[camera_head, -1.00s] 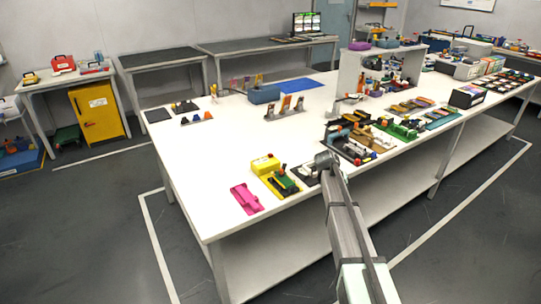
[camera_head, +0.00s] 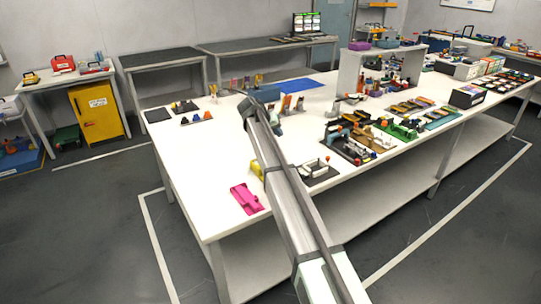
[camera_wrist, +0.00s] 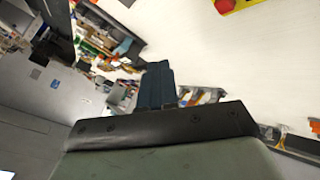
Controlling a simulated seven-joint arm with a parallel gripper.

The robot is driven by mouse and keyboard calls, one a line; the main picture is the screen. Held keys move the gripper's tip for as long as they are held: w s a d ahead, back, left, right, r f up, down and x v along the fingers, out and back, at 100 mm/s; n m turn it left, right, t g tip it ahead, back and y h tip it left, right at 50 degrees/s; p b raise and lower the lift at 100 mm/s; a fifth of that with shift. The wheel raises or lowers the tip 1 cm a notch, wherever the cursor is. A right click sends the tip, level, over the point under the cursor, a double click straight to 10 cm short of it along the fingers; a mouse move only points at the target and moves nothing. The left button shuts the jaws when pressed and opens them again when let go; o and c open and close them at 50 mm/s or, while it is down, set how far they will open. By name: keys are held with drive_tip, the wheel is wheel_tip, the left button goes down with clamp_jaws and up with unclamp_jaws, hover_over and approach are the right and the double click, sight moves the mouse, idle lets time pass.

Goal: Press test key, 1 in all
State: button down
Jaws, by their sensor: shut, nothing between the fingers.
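I cannot tell which thing is the test key. In the wrist view a yellow block with a round red top (camera_wrist: 226,5) is cut off by the top edge, on the white surface. In the head view a small part of a yellow block (camera_head: 257,169) shows beside my arm on the bench's near side; the rest is hidden by the arm. My gripper shows in the wrist view (camera_wrist: 157,72) with its dark fingers together and nothing between them. In the head view my arm's end is over the white bench, and the fingertips cannot be made out.
The white bench (camera_head: 225,160) has bare room left of my arm. A pink fixture (camera_head: 246,199) lies near its front left edge. A dark fixture with pale parts (camera_head: 318,170) is right of my arm. Several coloured fixtures crowd the bench further right. A blue mat (camera_head: 303,84) lies behind.

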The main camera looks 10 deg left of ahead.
drive_tip(key=shift+t, duration=0.3)
drive_tip(key=a, duration=0.2)
drive_tip(key=a+r, duration=0.1)
drive_tip(key=a, duration=0.1)
drive_tip(key=shift+r, duration=0.15)
drive_tip(key=shift+f, duration=0.2)
drive_tip(key=shift+f, duration=4.25)
drive_tip(key=shift+f, duration=0.1)
drive_tip(key=shift+f, duration=0.3)
drive_tip(key=shift+f, duration=0.5)
drive_tip(key=shift+r, duration=0.9)
drive_tip(key=shift+r, duration=0.15)
